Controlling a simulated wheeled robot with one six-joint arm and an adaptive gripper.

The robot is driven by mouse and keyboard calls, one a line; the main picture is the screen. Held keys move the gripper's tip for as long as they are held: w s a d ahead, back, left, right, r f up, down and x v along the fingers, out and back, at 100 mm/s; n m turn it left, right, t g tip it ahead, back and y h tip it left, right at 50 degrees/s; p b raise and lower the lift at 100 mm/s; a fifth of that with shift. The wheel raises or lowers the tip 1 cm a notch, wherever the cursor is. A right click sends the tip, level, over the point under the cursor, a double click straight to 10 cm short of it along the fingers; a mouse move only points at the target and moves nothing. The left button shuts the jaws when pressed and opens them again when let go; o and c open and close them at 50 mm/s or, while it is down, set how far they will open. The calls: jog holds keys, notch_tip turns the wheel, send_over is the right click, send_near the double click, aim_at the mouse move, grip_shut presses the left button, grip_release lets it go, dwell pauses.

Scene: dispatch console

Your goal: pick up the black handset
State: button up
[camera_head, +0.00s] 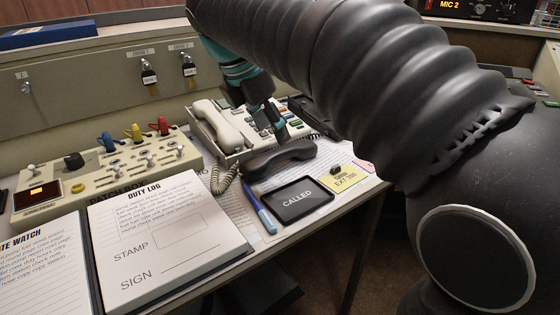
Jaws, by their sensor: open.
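The black handset (278,160) lies on the papers in front of the desk telephone (245,130), to the left of a yellow note and behind the CALLED tablet. My gripper (272,118) hangs above the handset, over the telephone's keys, with its dark fingers pointing down. It is open and holds nothing that I can see. The fingertips look close to the handset, but I cannot tell the exact gap. My own arm covers the upper right of the view and hides what lies behind it.
A cream handset (216,125) rests on the telephone, its coiled cord hanging in front. The CALLED tablet (297,200), a blue pen (259,210) and a yellow note (343,177) lie nearby. The duty log (160,235) and patch box (105,172) fill the left. The desk edge is close in front.

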aim_at(280, 149)
jog(key=shift+b+x, duration=0.65)
jog(key=shift+x, duration=2.85)
jog(key=shift+a, duration=0.15)
grip_shut()
